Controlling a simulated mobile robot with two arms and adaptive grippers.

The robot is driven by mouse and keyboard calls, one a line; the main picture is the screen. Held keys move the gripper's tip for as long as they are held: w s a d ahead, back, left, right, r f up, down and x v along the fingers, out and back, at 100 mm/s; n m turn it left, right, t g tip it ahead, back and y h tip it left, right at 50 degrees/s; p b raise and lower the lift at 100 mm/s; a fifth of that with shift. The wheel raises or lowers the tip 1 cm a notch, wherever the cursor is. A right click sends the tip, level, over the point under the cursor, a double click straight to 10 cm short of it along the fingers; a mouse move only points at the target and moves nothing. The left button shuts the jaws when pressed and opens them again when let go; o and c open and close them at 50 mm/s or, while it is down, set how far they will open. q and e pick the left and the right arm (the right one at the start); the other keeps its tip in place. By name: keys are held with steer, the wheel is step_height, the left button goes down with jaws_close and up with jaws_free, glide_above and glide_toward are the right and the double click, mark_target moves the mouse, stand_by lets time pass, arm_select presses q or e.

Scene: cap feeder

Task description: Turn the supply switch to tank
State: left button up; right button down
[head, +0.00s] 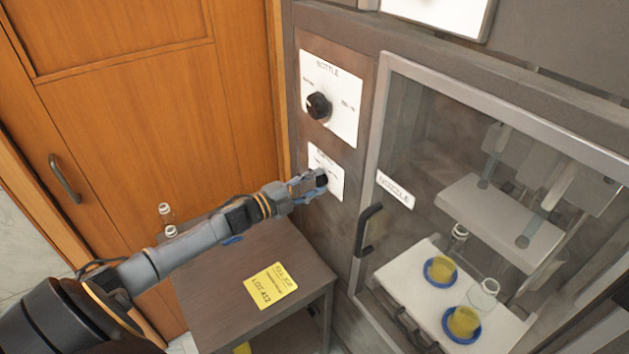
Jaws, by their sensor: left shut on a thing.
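The machine's front panel carries two white plates with black knobs. The upper plate reads BOTTLE and its black knob (318,106) is clear of my arm. The lower white plate (333,169) has small print that I cannot read, so I cannot confirm it is the supply switch. Its black knob (321,179) is mostly hidden by my left gripper. My left gripper (316,184) reaches up from the lower left and is shut on this lower knob. The knob's setting cannot be made out. My right gripper is not in view.
A dark side table (208,282) stands below my arm, with a yellow label (270,286) and small clear bottles at its back left. A glass door with a black handle (367,229) is right of the plates. A wooden door (150,110) is at left.

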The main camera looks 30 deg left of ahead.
arm_select(q)
steer(key=n+p, duration=0.1)
steer(key=n, duration=0.4)
steer(key=shift+r+n, duration=0.1)
steer(key=shift+n, duration=0.3)
stand_by(0.4)
steer(key=o, duration=1.2)
steer(key=shift+c, duration=0.2)
steer(key=shift+s+a, duration=0.1)
steer(key=v, duration=1.2)
steer(key=shift+n, duration=0.3)
